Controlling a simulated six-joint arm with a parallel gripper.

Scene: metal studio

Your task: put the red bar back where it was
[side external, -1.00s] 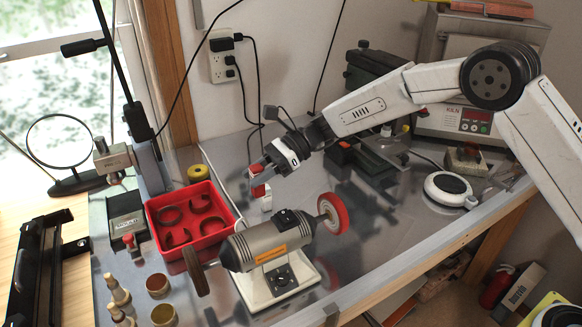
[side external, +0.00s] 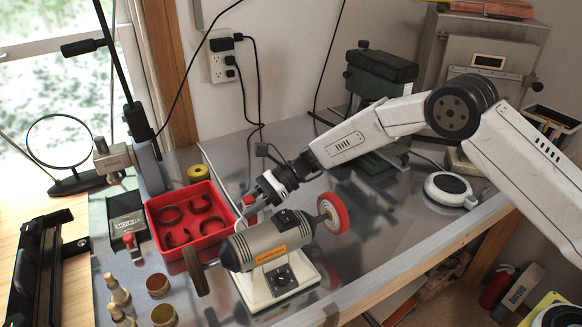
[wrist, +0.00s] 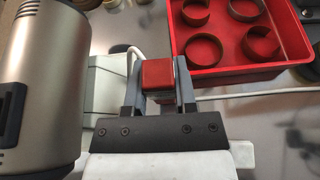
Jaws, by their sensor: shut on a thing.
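My gripper (side external: 246,206) is shut on the red bar (side external: 248,199). In the wrist view the bar (wrist: 158,74) sits between the two fingers of my gripper (wrist: 159,80), with its red top face toward the camera. In the side view my gripper is behind the grey polishing motor and just right of the red tray's edge. Only a small part of the bar shows there, and its lower end is hidden. I cannot tell whether it touches the bench.
The polishing motor (side external: 268,248), with a red wheel (side external: 333,213), stands close in front of my gripper. The red tray (side external: 212,244) of curved pieces is at left. A white cable (wrist: 240,95) crosses nearby. A round white device (side external: 450,189) is at right.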

